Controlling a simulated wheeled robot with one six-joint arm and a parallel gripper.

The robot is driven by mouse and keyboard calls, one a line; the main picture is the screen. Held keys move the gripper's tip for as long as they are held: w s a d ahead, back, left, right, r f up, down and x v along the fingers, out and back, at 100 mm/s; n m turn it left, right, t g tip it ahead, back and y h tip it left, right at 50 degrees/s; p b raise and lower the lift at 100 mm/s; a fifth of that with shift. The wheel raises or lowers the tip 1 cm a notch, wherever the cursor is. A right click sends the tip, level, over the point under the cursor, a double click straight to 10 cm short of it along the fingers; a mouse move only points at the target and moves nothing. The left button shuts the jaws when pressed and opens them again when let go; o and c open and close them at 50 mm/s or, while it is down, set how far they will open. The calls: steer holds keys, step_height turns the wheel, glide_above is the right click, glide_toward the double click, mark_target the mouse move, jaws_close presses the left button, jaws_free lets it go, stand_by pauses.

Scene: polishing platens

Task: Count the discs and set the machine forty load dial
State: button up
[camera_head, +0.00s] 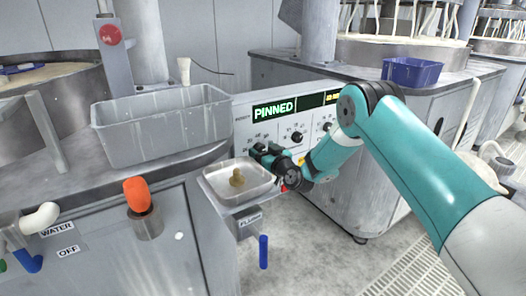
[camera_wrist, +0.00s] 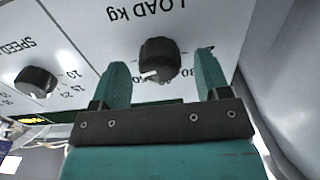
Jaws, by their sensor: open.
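The load dial (camera_wrist: 160,62) is a black knob with a white mark, under the upside-down label LOAD kg in the wrist view. Its mark points down and slightly left there; the scale figures are partly hidden, so the exact setting is unclear. My gripper (camera_wrist: 162,68) is open, with one teal finger on each side of the knob; I cannot tell whether they touch it. In the head view my gripper (camera_head: 263,149) is at the left part of the white control panel (camera_head: 262,133) and hides the knob there. I cannot make out any discs clearly.
The speed dial (camera_wrist: 36,82) is beside the load dial. A shallow tray (camera_head: 222,195) holding a small brown piece (camera_head: 237,178) lies just below my gripper. A large grey bin (camera_head: 165,132) stands left, a blue bin (camera_head: 411,72) at the back right.

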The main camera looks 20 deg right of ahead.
steer(key=shift+c, duration=0.4)
steer(key=c, duration=0.8)
steer(key=shift+c, duration=0.2)
steer(key=shift+f+b, duration=0.1)
steer(key=shift+b, duration=0.3)
steer(key=n+b, duration=0.7)
steer(key=b, duration=0.5)
steer(key=shift+a+n, duration=0.1)
steer(key=shift+n, duration=0.3)
steer(key=shift+b, duration=0.3)
